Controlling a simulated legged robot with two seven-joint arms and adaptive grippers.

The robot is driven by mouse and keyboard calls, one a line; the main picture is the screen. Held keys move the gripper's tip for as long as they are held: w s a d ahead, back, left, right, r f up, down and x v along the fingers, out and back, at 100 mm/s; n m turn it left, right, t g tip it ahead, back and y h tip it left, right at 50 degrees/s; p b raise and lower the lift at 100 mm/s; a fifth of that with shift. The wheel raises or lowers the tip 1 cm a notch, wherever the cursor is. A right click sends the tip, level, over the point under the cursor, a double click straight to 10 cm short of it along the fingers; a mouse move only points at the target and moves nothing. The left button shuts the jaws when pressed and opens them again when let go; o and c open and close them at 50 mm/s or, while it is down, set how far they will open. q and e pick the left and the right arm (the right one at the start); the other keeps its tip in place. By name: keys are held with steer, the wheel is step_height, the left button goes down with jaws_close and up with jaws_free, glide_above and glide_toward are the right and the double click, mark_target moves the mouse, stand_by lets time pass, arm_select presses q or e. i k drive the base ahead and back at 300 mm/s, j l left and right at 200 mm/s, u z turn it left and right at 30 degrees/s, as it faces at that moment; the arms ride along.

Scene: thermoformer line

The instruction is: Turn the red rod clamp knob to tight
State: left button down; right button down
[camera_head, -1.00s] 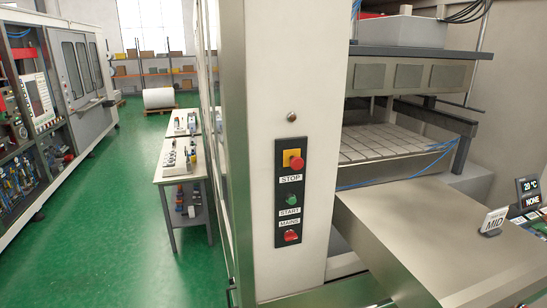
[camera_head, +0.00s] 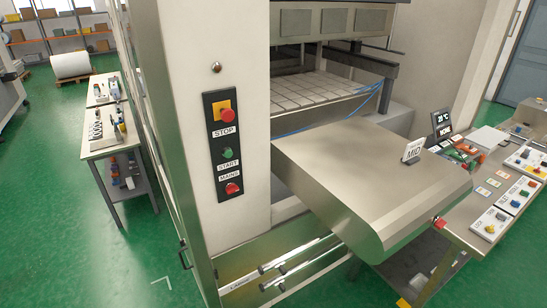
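A small red knob-like part (camera_head: 440,223) shows at the front left corner of the steel side table, beside the rounded end of the large metal cover (camera_head: 375,180). I cannot tell for sure that it is the rod clamp knob, nor how it is turned. Two horizontal metal rods (camera_head: 305,262) with small dark fittings run low on the machine, below the cover; no red knob is clear on them. Neither of my grippers is in view.
The machine's pale post (camera_head: 215,60) carries a panel with a red STOP button (camera_head: 228,115), a green START button (camera_head: 227,153) and a red MAINS switch (camera_head: 232,188). A steel side table (camera_head: 465,235) with control boxes stands right. Green floor (camera_head: 100,260) is clear at left.

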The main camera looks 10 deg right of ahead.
mark_target(440, 223)
steer(key=z, duration=1.85)
steer(key=k+u, duration=0.15)
steer(key=u, duration=1.8)
steer(key=z, duration=1.95)
steer(key=i+l+u, duration=0.1)
steer(key=l, duration=0.25)
steer(key=i+l+u, duration=0.1)
steer(key=i+l, duration=0.2)
steer(key=i+l+u, duration=0.15)
steer(key=l, duration=0.3)
steer(key=i+l+u, duration=0.1)
steer(key=l, duration=0.3)
steer(key=i+j, duration=0.05)
steer(key=i, duration=0.05)
